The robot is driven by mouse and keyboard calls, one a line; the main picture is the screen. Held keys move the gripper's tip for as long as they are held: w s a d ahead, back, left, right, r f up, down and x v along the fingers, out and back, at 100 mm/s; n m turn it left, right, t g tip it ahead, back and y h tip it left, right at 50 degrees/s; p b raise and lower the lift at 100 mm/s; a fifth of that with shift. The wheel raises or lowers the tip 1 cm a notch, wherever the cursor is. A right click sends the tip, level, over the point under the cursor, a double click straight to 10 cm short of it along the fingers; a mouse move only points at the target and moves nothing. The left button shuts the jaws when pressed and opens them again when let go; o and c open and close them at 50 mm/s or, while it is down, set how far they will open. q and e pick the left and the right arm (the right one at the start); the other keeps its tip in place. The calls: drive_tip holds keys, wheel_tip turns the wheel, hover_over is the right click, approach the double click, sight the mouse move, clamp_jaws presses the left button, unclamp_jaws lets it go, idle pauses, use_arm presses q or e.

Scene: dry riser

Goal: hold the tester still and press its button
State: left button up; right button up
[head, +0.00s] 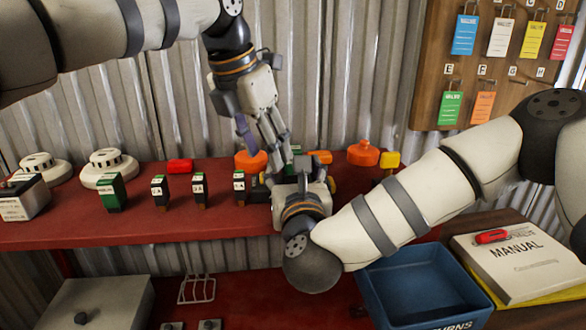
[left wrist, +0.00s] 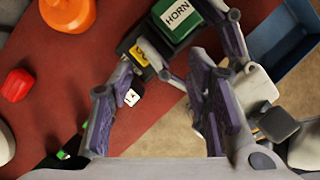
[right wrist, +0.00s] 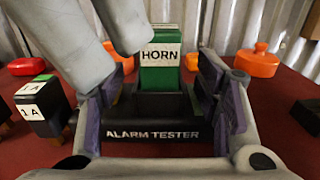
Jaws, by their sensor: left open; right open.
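The alarm tester, a black base lettered ALARM TESTER (right wrist: 152,131), stands on the red shelf with a green HORN block (right wrist: 160,70) seated in it. The block also shows in the left wrist view (left wrist: 178,20); the head view mostly hides the tester behind my grippers. My right gripper (right wrist: 158,100) is open, its fingers on either side of the tester; whether they touch it is unclear. My left gripper (head: 277,152) is open and points down close by, its fingers at the upper left of the right wrist view.
Several small labelled blocks (head: 198,188) and a green-topped block (head: 112,192) stand left on the red shelf (head: 130,228). Orange knobs (head: 363,153) are at the back. A blue returns bin (head: 420,285) and a manual (head: 520,260) are front right. Corrugated wall closes the back.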

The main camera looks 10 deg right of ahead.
drive_tip(key=shift+w, duration=1)
clamp_jaws()
use_arm(q)
clamp_jaws()
idle(0.8)
